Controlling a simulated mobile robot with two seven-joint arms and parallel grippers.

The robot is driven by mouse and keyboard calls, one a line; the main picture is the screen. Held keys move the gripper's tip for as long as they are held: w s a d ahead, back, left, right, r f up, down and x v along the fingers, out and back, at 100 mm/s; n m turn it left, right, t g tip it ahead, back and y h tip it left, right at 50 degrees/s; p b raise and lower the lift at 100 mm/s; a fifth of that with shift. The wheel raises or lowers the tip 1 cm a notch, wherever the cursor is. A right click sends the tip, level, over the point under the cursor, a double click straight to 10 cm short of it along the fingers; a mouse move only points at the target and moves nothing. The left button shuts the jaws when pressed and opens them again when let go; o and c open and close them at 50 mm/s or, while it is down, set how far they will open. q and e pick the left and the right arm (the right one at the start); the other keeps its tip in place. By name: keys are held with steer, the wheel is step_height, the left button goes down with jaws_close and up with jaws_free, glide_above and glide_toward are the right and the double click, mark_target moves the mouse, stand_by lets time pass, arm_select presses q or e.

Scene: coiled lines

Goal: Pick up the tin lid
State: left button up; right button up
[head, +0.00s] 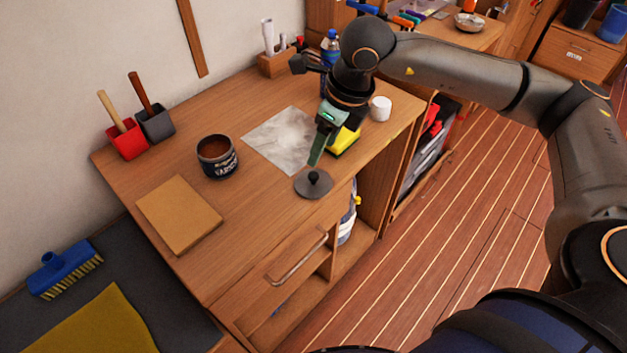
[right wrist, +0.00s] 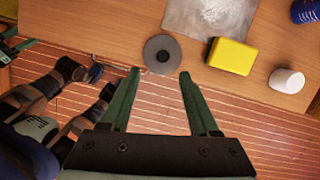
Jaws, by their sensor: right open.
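The tin lid (head: 313,184) is a grey disc with a dark knob. It lies flat near the front edge of the wooden workbench. In the right wrist view the lid (right wrist: 162,55) sits just beyond the gap between my fingertips. My right gripper (head: 315,160), with green fingers, is open and empty, above the lid and apart from it. Its two fingers also show in the right wrist view (right wrist: 158,73). Part of what looks like my left gripper (right wrist: 12,46) shows at the left edge there; its jaws are unclear. The open varnish tin (head: 217,164) stands left of the lid.
A yellow sponge (head: 345,142) and white cup (head: 380,108) are right of the lid. A grey sheet (head: 270,139) lies behind it. A brown board (head: 179,213) lies at left. Red and dark brush holders (head: 127,141) stand at the back. The bench front between board and lid is clear.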

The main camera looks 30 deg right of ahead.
glide_above(314, 174)
steer(key=s, duration=0.2)
steer(key=x, duration=0.4)
steer(key=shift+s+d+f, duration=0.2)
steer(key=shift+s+d, duration=0.05)
steer(key=shift+s, duration=0.05)
steer(key=shift+d+p+x, duration=0.15)
steer(key=shift+p+x, duration=0.15)
steer(key=shift+x, duration=1)
steer(key=shift+d+p+x, duration=0.15)
steer(key=shift+p+x, duration=0.15)
steer(key=shift+x, duration=1)
jaws_close()
